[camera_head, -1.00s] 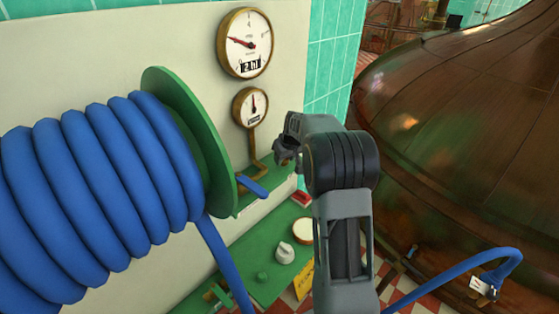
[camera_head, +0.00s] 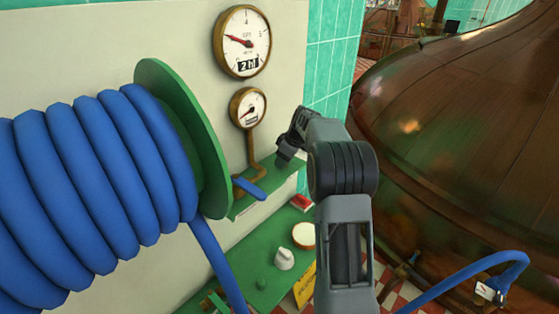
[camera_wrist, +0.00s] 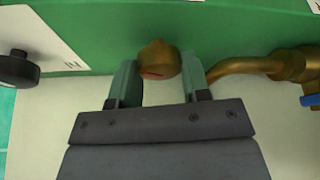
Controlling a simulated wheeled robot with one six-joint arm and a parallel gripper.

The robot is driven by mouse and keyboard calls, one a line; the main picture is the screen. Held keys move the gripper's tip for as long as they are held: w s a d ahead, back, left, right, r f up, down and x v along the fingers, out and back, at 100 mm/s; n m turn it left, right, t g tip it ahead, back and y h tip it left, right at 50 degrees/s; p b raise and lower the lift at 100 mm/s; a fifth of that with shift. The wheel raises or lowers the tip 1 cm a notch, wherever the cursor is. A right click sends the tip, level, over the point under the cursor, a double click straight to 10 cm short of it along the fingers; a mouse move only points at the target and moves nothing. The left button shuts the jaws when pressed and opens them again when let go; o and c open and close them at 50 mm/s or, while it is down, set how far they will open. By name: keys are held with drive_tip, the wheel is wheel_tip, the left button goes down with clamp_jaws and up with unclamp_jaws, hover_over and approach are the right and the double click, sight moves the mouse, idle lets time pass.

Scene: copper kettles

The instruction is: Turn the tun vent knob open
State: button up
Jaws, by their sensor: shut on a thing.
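A rounded brass knob (camera_wrist: 158,60) with a red mark sits at the green panel (camera_wrist: 85,45) in the wrist view. My gripper (camera_wrist: 160,82) has one finger on each side of it and is shut on it. In the head view my gripper (camera_head: 289,153) is at the green shelf on the wall, right of the small gauge. The knob is hidden there behind my gripper. I cannot read a label naming the knob.
A small gauge (camera_head: 248,107) and a large gauge (camera_head: 242,42) hang above. A brass pipe (camera_wrist: 245,68) with a blue lever (camera_head: 249,187) is close by. A black knob (camera_wrist: 18,69) is at the wrist view's left. A blue hose reel (camera_head: 90,190) fills the head view's left.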

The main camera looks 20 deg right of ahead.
drive_tip(key=shift+a, duration=0.15)
drive_tip(key=o, duration=0.5)
drive_tip(key=shift+o, duration=0.9)
drive_tip(key=shift+w+a+f, duration=0.1)
drive_tip(key=shift+w+a, duration=0.05)
drive_tip(key=shift+o, duration=1.3)
drive_tip(key=shift+s+d+r, duration=0.2)
drive_tip(key=shift+d+r, duration=0.15)
drive_tip(key=shift+r, duration=0.05)
drive_tip(key=v, duration=1.3)
drive_tip(key=shift+a+r, duration=0.25)
drive_tip(key=shift+a, duration=0.1)
